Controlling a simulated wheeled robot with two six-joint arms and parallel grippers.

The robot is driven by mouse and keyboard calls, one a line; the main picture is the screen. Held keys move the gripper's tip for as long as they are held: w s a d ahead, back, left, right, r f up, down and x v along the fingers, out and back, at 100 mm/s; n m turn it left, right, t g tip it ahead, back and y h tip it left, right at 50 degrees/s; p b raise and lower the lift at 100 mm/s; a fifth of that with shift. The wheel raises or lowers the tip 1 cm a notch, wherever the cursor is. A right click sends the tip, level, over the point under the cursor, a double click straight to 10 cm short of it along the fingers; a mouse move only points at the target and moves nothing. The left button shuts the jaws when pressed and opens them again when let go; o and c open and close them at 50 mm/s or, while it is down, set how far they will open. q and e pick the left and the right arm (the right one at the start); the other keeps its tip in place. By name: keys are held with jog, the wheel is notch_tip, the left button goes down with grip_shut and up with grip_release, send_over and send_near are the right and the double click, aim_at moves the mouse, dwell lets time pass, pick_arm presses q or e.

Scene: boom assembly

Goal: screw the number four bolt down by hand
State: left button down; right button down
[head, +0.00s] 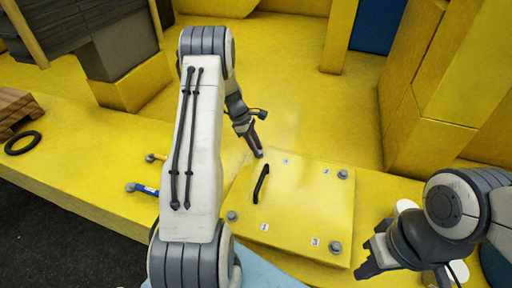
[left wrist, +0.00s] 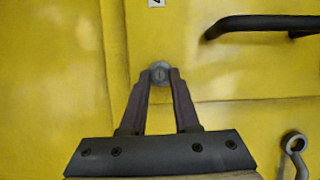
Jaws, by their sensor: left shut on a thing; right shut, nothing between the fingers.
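The yellow cover plate (head: 300,205) lies on the yellow boom, with a black handle (head: 261,184) on it. My left gripper (head: 258,153) is at the plate's far left corner. In the left wrist view its fingers (left wrist: 160,82) are shut on a round grey bolt head (left wrist: 160,71). In the head view the gripper hides this bolt; the small label (head: 285,161) beside it is too small to read. Bolts stand by label 1 (head: 232,216), label 2 (head: 342,174) and label 3 (head: 335,247). My right gripper (head: 366,262) is shut and empty, right of the plate.
A grey ring-ended thing (left wrist: 293,145) shows in the left wrist view. A black ring (head: 23,143) lies far left. Yellow walls rise at right.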

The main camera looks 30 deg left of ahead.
pick_arm(q)
jog(key=c, duration=0.6)
grip_release()
jog(key=shift+c, duration=0.2)
jog(key=b+v, duration=0.3)
jog(key=v, duration=0.7)
jog(key=shift+r, duration=0.3)
jog(key=shift+a, duration=0.1)
